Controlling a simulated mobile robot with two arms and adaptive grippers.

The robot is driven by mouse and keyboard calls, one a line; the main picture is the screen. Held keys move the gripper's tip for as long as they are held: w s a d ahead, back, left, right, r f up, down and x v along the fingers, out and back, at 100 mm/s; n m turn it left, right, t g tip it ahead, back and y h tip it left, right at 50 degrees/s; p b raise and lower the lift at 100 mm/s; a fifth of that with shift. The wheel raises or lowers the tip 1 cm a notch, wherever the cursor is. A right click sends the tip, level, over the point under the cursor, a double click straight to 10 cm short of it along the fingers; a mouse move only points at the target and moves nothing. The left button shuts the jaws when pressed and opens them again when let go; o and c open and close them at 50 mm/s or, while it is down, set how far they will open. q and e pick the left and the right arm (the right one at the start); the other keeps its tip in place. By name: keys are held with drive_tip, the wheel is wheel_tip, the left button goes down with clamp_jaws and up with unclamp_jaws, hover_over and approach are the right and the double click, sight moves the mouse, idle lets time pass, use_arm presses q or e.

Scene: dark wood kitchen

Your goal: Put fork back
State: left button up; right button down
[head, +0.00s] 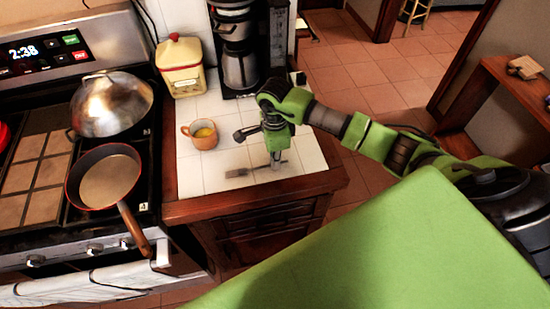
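My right gripper (276,162) points down over the white tiled counter (205,173), close to its front edge. Its fingers are small here, and I cannot tell whether they are open or shut. A thin dark fork-like shape (240,172) shows on the tiles just left of the fingertips. I cannot tell whether it is the fork or a shadow, nor whether the fingers touch it. The wooden drawer front (265,217) under the counter looks shut. My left gripper is not in view.
An orange cup (203,135) with yellow contents stands left of my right gripper. A coffee maker (238,50) and a cream canister (181,66) stand behind. The stove at left holds a frying pan (106,178) and a metal dome (112,104). Tiled floor lies right of the counter.

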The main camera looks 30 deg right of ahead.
drive_tip(key=shift+f, duration=0.15)
drive_tip(key=c, duration=2.2)
unclamp_jaws()
drive_tip(key=shift+c, duration=0.2)
drive_tip(key=shift+r, duration=0.2)
drive_tip(key=shift+w+r, duration=0.1)
drive_tip(key=shift+r, duration=0.1)
wheel_tip(320, 180, up, 12)
drive_tip(key=b, duration=0.4)
drive_tip(key=shift+f, duration=0.2)
